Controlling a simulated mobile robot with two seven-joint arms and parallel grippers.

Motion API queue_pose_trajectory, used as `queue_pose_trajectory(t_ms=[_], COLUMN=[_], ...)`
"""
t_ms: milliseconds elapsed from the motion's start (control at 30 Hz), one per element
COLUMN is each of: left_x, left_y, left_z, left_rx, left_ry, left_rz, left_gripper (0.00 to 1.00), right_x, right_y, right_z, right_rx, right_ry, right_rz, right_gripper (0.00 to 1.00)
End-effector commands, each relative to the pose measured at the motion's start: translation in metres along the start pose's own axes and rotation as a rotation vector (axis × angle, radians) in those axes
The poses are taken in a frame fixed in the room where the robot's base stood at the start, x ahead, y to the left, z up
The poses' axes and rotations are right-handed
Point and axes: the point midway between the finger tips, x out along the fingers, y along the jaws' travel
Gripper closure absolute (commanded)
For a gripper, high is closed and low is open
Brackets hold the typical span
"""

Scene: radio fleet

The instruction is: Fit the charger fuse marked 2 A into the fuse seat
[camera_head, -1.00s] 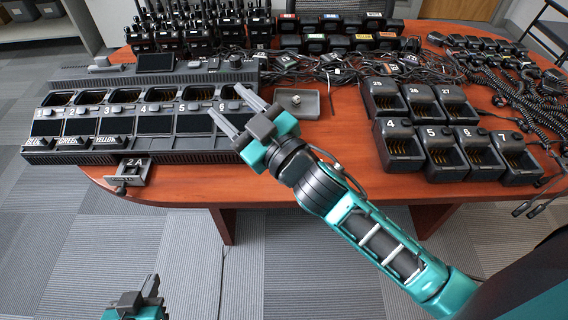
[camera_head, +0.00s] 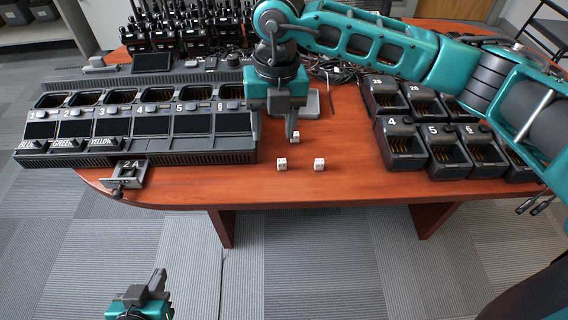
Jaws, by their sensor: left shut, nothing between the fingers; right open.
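The fuse seat (camera_head: 127,174), a small grey holder marked 2 A, sits at the table's front left edge with a knob at its front. Three small white cubes lie on the bare wood: one front left (camera_head: 282,163), one front right (camera_head: 319,164), one farther back (camera_head: 295,138). Their marks are too small to read, so I cannot tell which, if any, is the 2 A fuse. My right gripper (camera_head: 284,128) points down just behind the cubes, open; its fingers partly overlap. My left gripper (camera_head: 148,290) is shut and empty, low in front of the table.
A long charger (camera_head: 140,155) with numbered bays fills the left of the table. Numbered single chargers (camera_head: 405,150) stand at the right. A grey tray (camera_head: 312,104) is mostly hidden behind my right gripper. The front middle is clear around the cubes.

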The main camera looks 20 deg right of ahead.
Motion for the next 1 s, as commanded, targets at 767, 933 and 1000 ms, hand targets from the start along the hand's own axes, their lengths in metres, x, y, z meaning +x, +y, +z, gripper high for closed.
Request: queue_pose_trajectory(t_ms=[767,933,1000], left_x=[0.003,0.004,0.005], left_y=[0.002,0.003,0.004], left_z=[-0.001,0.002,0.003], left_rx=[-0.001,-0.002,-0.002], left_ry=[0.008,0.001,-0.001], left_rz=[0.006,0.009,0.010], left_gripper=[1.00,1.00,1.00], right_x=[0.084,0.109,0.117], right_y=[-0.022,-0.026,-0.026], right_z=[0.018,0.025,0.025], right_rx=[0.033,0.033,0.033], right_ry=[-0.033,-0.032,-0.033], right_rz=[-0.073,-0.073,-0.072], right_gripper=[0.49,0.49,0.49])
